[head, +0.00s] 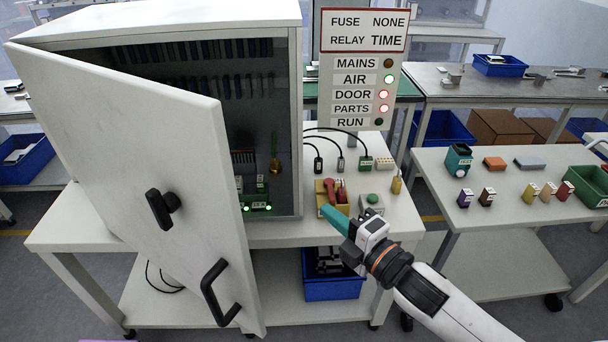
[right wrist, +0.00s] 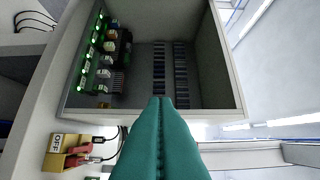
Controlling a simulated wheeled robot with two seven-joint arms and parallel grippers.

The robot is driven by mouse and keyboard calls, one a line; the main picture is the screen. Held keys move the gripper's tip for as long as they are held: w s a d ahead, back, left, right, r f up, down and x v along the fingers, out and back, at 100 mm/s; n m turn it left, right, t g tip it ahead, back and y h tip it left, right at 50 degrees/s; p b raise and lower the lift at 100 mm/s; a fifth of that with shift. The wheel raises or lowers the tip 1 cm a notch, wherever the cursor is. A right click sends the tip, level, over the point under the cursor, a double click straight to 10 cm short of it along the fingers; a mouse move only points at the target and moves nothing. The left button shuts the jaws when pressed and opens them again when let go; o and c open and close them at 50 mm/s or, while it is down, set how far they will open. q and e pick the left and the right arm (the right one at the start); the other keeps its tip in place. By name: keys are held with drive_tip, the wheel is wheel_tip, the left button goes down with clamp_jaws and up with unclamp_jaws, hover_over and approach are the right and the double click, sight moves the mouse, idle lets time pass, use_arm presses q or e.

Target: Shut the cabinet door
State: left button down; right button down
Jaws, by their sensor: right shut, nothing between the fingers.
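The white cabinet (head: 297,120) stands on the left of the bench in the head view. Its door (head: 130,130) is open, swung out towards me on the left, with a black latch knob (head: 163,206) and a black pull handle (head: 216,292). Inside are dark terminal rows and modules with green lights; the door hides part of them. My right gripper (head: 326,210), with teal fingers, is shut and empty. It is right of the door, apart from it, near the cabinet's right front corner. The right wrist view shows its fingers (right wrist: 161,105) in front of the open cabinet interior (right wrist: 170,50).
A sign panel (head: 360,70) shows red lights at DOOR and PARTS, green at AIR. A yellow box with red parts (head: 323,197) and a grey box with a green button (head: 371,203) are close to my right gripper. A blue bin (head: 333,288) is on the lower shelf.

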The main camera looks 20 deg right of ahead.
drive_tip(key=d+p+x, duration=0.1)
drive_tip(key=p+x, duration=0.1)
drive_tip(key=x, duration=0.4)
drive_tip(key=w+d+p+x, duration=0.1)
drive_tip(key=p+x, duration=0.1)
drive_tip(key=x, duration=0.4)
drive_tip(key=shift+w+d+p, duration=0.15)
drive_tip(key=shift+d+p, duration=0.15)
drive_tip(key=shift+p, duration=0.05)
drive_tip(key=shift+f, duration=0.1)
idle(0.8)
